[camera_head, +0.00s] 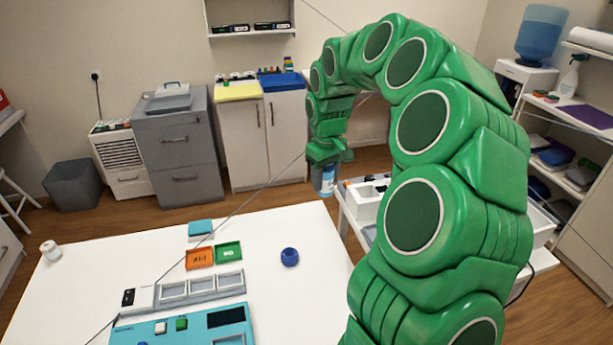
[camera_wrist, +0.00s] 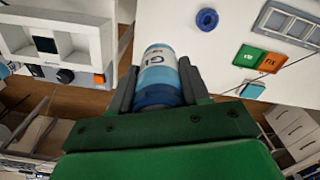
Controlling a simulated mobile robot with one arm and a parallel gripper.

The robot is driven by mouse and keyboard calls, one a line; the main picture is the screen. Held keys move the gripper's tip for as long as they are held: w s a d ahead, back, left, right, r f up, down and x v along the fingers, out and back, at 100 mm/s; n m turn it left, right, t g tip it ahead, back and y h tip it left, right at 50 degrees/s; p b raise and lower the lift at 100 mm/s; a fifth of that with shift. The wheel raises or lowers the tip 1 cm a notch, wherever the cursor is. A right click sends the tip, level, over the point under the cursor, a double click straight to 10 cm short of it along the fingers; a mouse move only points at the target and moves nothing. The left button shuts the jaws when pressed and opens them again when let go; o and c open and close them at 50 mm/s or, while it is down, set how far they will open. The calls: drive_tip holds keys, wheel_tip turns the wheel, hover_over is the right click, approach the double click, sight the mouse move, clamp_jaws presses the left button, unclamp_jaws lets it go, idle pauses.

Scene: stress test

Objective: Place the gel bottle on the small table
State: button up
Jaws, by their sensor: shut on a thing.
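My gripper (camera_head: 327,160) is shut on the gel bottle (camera_head: 326,181), a white and blue bottle, and holds it in the air near the far right corner of the large white table. In the wrist view the bottle (camera_wrist: 160,76) sits between the two dark fingers of my gripper (camera_wrist: 157,88), its label partly readable. A smaller white table (camera_head: 359,227) stands to the right of the large one, partly hidden by my green arm. A white compartment box (camera_head: 366,203) is on it.
Shelves (camera_head: 565,165) stand at the right. Cabinets (camera_head: 262,140) line the back wall.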

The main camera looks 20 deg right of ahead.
drive_tip(key=s+d+n, duration=0.8)
drive_tip(key=d, duration=0.5)
drive_tip(key=shift+d+f, duration=0.15)
drive_tip(key=shift+f, duration=5.7)
drive_tip(key=shift+f, duration=0.3)
drive_tip(key=o, duration=1.3)
drive_tip(key=shift+r, duration=3.9)
